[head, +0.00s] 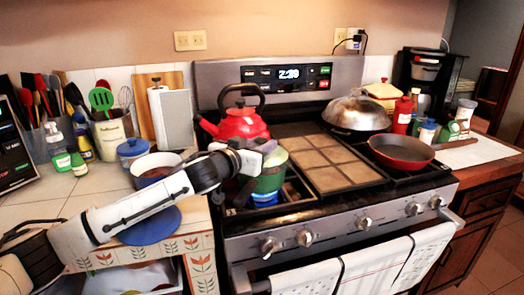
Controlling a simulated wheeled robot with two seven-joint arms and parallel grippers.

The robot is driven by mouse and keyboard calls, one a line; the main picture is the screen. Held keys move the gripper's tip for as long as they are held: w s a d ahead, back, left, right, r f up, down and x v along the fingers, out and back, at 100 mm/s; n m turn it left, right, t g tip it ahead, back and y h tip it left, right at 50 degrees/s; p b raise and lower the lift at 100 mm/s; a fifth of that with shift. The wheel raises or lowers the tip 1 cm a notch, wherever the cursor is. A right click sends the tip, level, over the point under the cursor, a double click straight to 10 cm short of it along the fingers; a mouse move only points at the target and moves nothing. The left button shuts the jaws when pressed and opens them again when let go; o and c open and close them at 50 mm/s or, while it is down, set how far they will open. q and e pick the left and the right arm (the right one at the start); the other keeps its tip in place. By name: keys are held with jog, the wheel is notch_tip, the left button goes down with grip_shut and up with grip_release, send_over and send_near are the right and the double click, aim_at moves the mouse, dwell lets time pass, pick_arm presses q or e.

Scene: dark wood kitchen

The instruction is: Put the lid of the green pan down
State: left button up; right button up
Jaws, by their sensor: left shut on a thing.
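The green pan (270,183) stands on the front left burner of the stove, partly hidden behind my left gripper. My left gripper (262,147) reaches in from the left and is at the top of the pan. It is shut on the lid (277,158), whose paler green edge shows just right of and below the fingers. The lid is at or just above the pan's rim; I cannot tell whether they touch. My right gripper is not in view.
A red kettle (241,122) stands close behind the pan. A griddle (325,160) covers the stove's middle. A red frying pan (400,152) and a domed-lid pan (356,113) are at right. A bowl (156,168) and blue plate (150,228) are on the left counter.

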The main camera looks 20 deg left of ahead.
pick_arm(q)
jog(key=shift+f, duration=1.1)
jog(key=o, duration=1.1)
jog(key=shift+r, duration=0.15)
jog(key=v, duration=1.2)
jog(key=shift+r+b, duration=0.35)
jog(key=shift+b, duration=0.05)
